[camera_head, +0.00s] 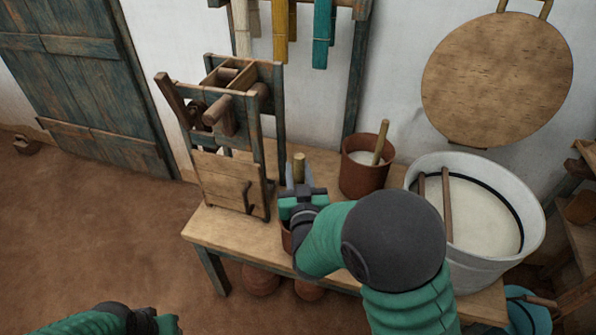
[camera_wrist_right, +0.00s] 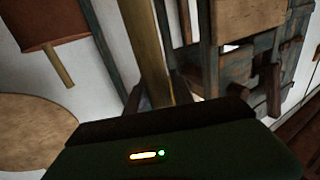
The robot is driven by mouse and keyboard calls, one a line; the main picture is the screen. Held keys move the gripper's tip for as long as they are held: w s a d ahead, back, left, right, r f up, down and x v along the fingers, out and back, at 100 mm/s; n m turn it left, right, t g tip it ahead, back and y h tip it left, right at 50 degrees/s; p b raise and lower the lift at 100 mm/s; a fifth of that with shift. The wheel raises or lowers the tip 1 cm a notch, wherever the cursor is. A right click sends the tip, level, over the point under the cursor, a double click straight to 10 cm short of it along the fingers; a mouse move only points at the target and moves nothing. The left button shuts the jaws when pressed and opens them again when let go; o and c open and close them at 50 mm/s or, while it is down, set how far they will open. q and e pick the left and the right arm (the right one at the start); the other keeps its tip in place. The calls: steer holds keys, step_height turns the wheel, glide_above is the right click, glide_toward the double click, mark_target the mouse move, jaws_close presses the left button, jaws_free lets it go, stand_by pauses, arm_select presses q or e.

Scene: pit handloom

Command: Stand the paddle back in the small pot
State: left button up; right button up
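The wooden paddle's handle (camera_head: 299,166) stands upright between the fingers of my right gripper (camera_head: 299,178). In the right wrist view the paddle (camera_wrist_right: 152,45) runs down between the fingers, which look closed on it. A reddish-brown pot (camera_head: 286,240) shows as a sliver just below the gripper on the bench; my wrist and forearm hide the rest. The paddle's lower end is hidden, so I cannot tell whether it is inside that pot. My left gripper (camera_head: 150,318) is low at the lower left, away from the bench; its finger opening is unclear.
A larger terracotta pot (camera_head: 364,178) with a stick stands behind on the bench (camera_head: 225,231). A wooden winding frame (camera_head: 229,178) is close left of the gripper. A white tub (camera_head: 413,205) of pale liquid stands right. Open floor lies left.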

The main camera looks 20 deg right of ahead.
steer(key=o, duration=0.4)
steer(key=shift+c, duration=0.2)
